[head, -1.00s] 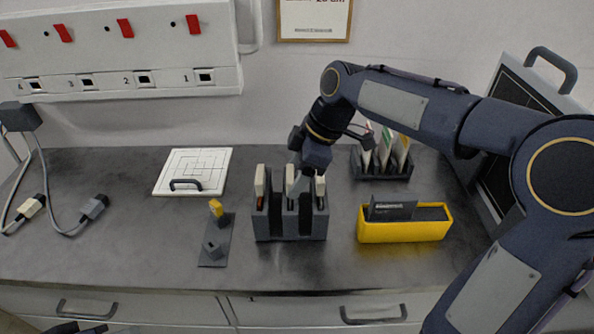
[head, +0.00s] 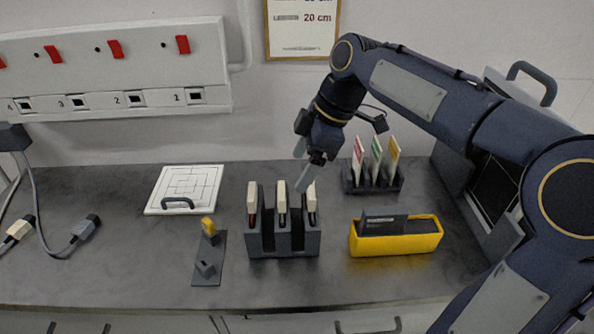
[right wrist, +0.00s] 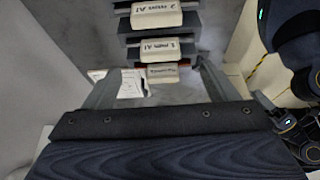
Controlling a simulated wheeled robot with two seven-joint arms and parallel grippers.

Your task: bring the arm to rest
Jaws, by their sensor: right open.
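My right gripper (head: 302,163) is open and empty, just above and behind the right end of a dark grey slotted rack (head: 285,246). One pale fingertip overlaps the right-hand block in the picture. The rack holds three cream-topped upright pieces: left (head: 252,198), middle (head: 281,196) and right (head: 311,198). In the right wrist view my two fingers (right wrist: 156,68) stand apart, with the labelled cream tops (right wrist: 156,48) beyond them and nothing held. My right arm reaches in from the right.
A yellow bin (head: 396,243) stands right of the rack, with a small card holder (head: 373,186) behind it. A dark cabinet-like box (head: 492,190) stands far right. A white board with a handle (head: 186,188) and a small dark plate (head: 208,270) lie left.

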